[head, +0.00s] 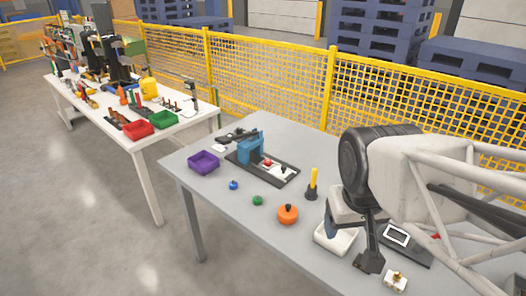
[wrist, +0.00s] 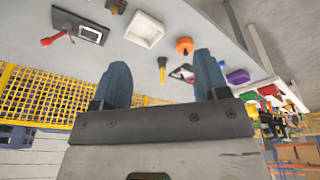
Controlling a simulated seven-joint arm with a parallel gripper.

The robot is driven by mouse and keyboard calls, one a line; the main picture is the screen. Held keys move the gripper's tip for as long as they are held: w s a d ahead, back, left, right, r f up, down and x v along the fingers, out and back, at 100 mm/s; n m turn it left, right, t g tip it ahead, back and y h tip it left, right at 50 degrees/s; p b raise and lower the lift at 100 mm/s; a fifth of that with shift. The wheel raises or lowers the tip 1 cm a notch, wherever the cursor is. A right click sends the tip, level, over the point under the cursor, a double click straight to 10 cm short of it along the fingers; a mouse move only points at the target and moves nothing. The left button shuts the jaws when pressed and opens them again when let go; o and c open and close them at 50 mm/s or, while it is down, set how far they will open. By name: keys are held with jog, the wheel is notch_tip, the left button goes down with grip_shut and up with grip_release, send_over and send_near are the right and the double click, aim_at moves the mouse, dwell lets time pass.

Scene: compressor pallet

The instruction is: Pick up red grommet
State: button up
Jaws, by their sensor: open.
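A small red piece, which looks like the red grommet (head: 267,162), sits on a dark fixture plate (head: 282,178) beside a blue bracket (head: 249,147) in the head view. I cannot clearly make it out in the wrist view. My gripper (wrist: 163,72) shows two blue fingers spread apart with nothing between them. The other finger is hard to make out there.
A purple bin (head: 203,162), a blue piece (head: 233,185), a green piece (head: 257,200), an orange round part (head: 288,214) and an upright yellow-handled tool (head: 313,182) stand on the grey table. A second, white table (head: 180,127) with red and green bins is farther left. Yellow fencing runs behind.

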jog(key=w+f+n+h, duration=0.35)
jog(key=w+n, duration=0.35)
jog(key=w, duration=0.9)
jog(key=w+f+n+h, duration=0.35)
jog(key=w+n, duration=0.25)
jog(key=w, duration=1)
jog(key=n+t+h, duration=0.2)
jog(key=n+t, duration=0.6)
jog(key=n, duration=0.7)
send_near(266, 162)
jog(key=shift+w+d+r, duration=0.6)
jog(key=shift+w+d, duration=0.1)
jog(key=shift+y, duration=0.3)
jog(key=shift+x, duration=1.3)
jog(key=shift+x, duration=2.6)
